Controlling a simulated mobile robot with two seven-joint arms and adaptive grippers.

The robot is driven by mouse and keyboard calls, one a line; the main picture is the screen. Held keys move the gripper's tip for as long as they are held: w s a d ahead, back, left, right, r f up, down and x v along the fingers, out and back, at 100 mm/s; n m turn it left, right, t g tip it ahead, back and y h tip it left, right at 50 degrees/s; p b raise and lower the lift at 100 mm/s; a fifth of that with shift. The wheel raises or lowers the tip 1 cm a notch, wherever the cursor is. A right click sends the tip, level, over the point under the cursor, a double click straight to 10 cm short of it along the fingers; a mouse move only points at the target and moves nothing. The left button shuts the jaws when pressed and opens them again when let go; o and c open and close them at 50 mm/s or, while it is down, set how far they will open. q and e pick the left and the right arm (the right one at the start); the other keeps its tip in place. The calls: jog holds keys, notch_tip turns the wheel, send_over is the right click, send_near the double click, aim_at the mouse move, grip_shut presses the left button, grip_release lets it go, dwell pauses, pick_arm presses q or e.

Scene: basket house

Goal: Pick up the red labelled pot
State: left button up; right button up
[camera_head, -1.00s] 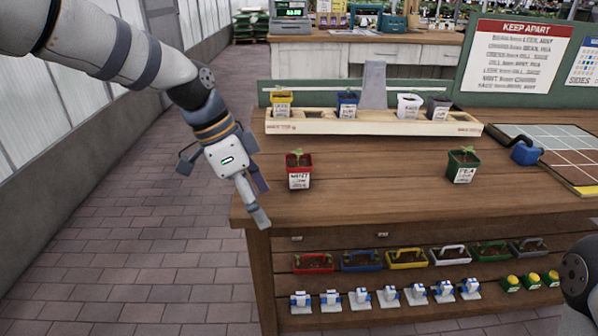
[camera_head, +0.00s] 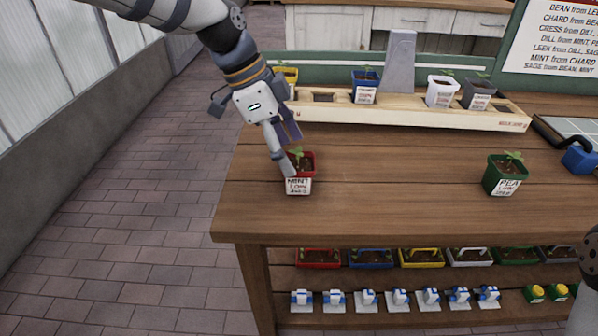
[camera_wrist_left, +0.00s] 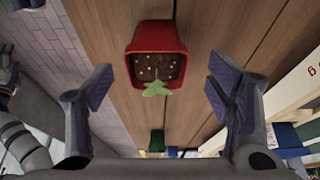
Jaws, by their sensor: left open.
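The red pot (camera_head: 309,166) with a white "MINT" label (camera_head: 298,186) and a small green seedling stands upright near the left end of the wooden bench. My left gripper (camera_head: 287,152) is open and empty, reaching down at the pot's left and partly covering it. In the left wrist view the red pot (camera_wrist_left: 157,35) lies ahead, between the lines of the two spread fingers, and I see soil and leaves inside. The left gripper (camera_wrist_left: 160,85) shows a clear gap on both sides there. I cannot tell whether a finger touches the pot. My right gripper is out of view.
A green "PEA" pot (camera_head: 492,177) stands on the bench to the right. A wooden tray (camera_head: 400,115) behind holds yellow, blue, white and grey pots. A blue item (camera_head: 579,161) lies at the right. The bench between the red and green pots is clear.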

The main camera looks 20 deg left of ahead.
aim_at(296, 161)
pick_arm(q)
jog(key=x, duration=0.4)
jog(key=shift+s+d, duration=0.15)
jog(key=shift+d, duration=0.15)
jog(key=c, duration=1.7)
